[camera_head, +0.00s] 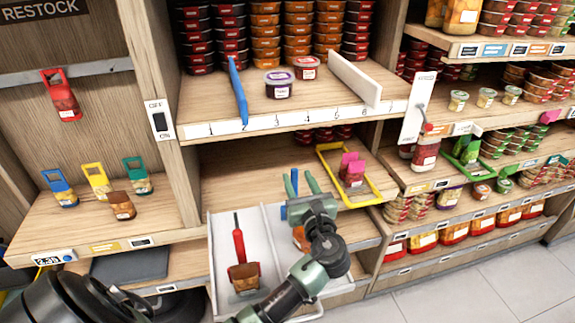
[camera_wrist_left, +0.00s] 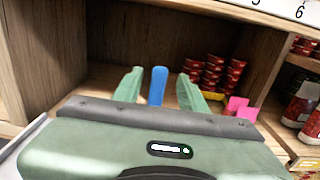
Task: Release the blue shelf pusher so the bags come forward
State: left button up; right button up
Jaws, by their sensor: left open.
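A narrow blue upright piece, which looks like the pusher (camera_wrist_left: 157,86), stands between the fingers of my left gripper (camera_wrist_left: 158,88) in the wrist view. In the head view my left gripper (camera_head: 301,184) is open over the lower shelf, with the blue piece (camera_head: 294,181) between its fingers. I cannot tell whether the fingers touch it. A brown bag with a red handle (camera_head: 243,277) lies in the white tray (camera_head: 217,240). An orange-brown bag (camera_head: 300,239) is partly hidden under my gripper. My right gripper is not in view.
A blue divider (camera_head: 237,92) and a white divider (camera_head: 354,80) stand on the shelf above. A yellow frame (camera_head: 372,186) holding a pink-handled item (camera_head: 352,169) is right of my gripper. Wooden panels bound this bay.

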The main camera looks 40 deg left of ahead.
aim_at(296, 171)
pick_arm(q)
jog(key=shift+w+a+r+p, duration=0.25)
jog(key=shift+w+a, duration=0.25)
jog(key=shift+a, duration=0.05)
jog(key=shift+w+a+r+p, duration=0.2)
jog(key=shift+w+a, duration=0.3)
jog(key=shift+a, duration=0.05)
jog(key=x, duration=0.2)
jog(key=shift+w+a+f, duration=0.2)
jog(key=shift+a, duration=0.1)
jog(key=shift+w+a, duration=0.3)
jog(key=shift+a, duration=0.1)
grip_shut()
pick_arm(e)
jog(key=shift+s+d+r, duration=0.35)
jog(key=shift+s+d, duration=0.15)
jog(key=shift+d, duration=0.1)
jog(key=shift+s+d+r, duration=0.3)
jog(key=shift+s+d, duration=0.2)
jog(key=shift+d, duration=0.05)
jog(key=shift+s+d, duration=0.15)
pick_arm(q)
jog(key=shift+f, duration=0.1)
